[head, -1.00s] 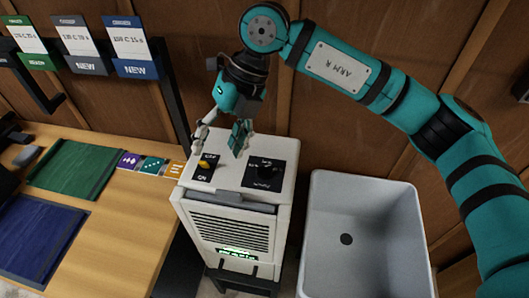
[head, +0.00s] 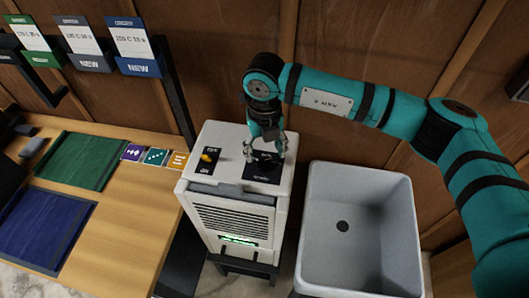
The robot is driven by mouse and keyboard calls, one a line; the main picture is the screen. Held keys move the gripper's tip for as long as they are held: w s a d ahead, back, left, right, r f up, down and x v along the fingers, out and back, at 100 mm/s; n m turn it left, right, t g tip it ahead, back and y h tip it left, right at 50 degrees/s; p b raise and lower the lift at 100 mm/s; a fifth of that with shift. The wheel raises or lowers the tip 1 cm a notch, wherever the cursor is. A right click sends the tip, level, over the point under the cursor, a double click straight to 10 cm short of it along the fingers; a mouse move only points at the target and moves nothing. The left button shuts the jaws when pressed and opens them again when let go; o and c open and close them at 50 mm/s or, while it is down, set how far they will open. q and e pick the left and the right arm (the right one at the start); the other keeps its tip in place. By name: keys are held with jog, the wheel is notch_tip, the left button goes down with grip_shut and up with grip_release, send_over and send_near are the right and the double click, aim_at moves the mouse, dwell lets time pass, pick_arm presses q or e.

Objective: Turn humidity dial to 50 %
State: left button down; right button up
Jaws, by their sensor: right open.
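The humidity dial (head: 262,171) is a dark knob on a black plate, on top of the white dehumidifier (head: 232,215). The plate is partly hidden by my right gripper, so the dial's setting cannot be read. My right gripper (head: 264,160) is open and points down over the dial, its fingers on either side of it. Whether the fingers touch the dial cannot be told. A yellow switch (head: 208,157) sits on a black plate left of the dial. A green display glows (head: 238,239) on the front. My left gripper is not in view.
A grey basin (head: 358,230) stands close at the right. A wooden table (head: 122,225) with green (head: 82,161) and blue (head: 42,228) cloths and small cards is at the left. A wooden wall (head: 225,60) rises behind.

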aim_at(265, 160)
jog(key=shift+f+p, duration=0.45)
jog(key=shift+f, duration=1.55)
jog(key=c, duration=1.2)
jog(key=shift+o, duration=0.2)
jog(key=shift+f+n+b, duration=0.15)
jog(key=shift+n+b, duration=0.15)
jog(key=shift+b, duration=0.55)
jog(key=n+b, duration=0.8)
jog(key=b, duration=0.5)
jog(key=shift+w+f, duration=0.1)
jog(key=shift+w, duration=0.05)
jog(key=shift+d+r+n+b, duration=0.1)
jog(key=shift+r+n+b, duration=0.05)
jog(key=shift+n+b, duration=0.65)
jog(key=shift+r+n+b, duration=0.15)
jog(key=shift+n+b, duration=0.6)
jog(key=shift+n, duration=0.05)
jog(key=o, duration=1.2)
jog(key=shift+c, duration=0.2)
